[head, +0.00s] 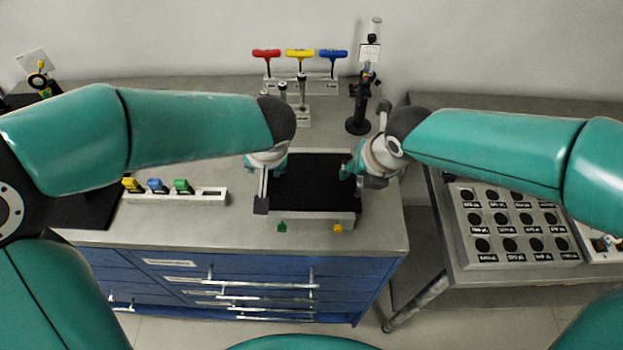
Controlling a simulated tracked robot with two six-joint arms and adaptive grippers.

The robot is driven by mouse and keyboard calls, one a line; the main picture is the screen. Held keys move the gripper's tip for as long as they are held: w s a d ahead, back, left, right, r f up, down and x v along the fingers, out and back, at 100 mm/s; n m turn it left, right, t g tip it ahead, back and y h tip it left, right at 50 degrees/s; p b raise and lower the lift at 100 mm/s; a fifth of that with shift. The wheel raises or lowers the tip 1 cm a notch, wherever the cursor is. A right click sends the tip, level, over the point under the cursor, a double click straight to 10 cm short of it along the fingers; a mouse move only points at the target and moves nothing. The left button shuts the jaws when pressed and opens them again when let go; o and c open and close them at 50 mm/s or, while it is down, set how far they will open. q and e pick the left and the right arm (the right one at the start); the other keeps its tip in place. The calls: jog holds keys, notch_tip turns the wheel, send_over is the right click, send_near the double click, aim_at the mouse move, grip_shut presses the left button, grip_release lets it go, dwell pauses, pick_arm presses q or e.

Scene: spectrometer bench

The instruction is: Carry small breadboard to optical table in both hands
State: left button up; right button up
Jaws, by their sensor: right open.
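The small breadboard (315,180) is a black-topped board with a pale front edge. It lies flat on a grey cabinet top in the middle of the head view. My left gripper (267,185) is at its left edge, with a finger hanging beside the front left corner; whether it grips the board is unclear. My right gripper (353,174) is open at the right edge, close to the board. Contact there cannot be told. A black surface (93,208) at the far left, partly hidden by my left arm, may be the optical table.
Coloured hex keys (299,53) stand in a rack behind the breadboard, with posts and a black post mount (358,124) nearby. A white holder (209,196) with coloured pieces sits to the left. A grey side table (447,222) with a labelled tray (470,235) is at right.

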pick_arm(q)
grip_shut()
pick_arm(e)
grip_shut()
pick_arm(q)
jog(key=shift+w+r, duration=0.1)
jog(key=shift+r, duration=0.05)
pick_arm(e)
jog(key=shift+w+r, duration=0.1)
jog(key=shift+r, duration=0.15)
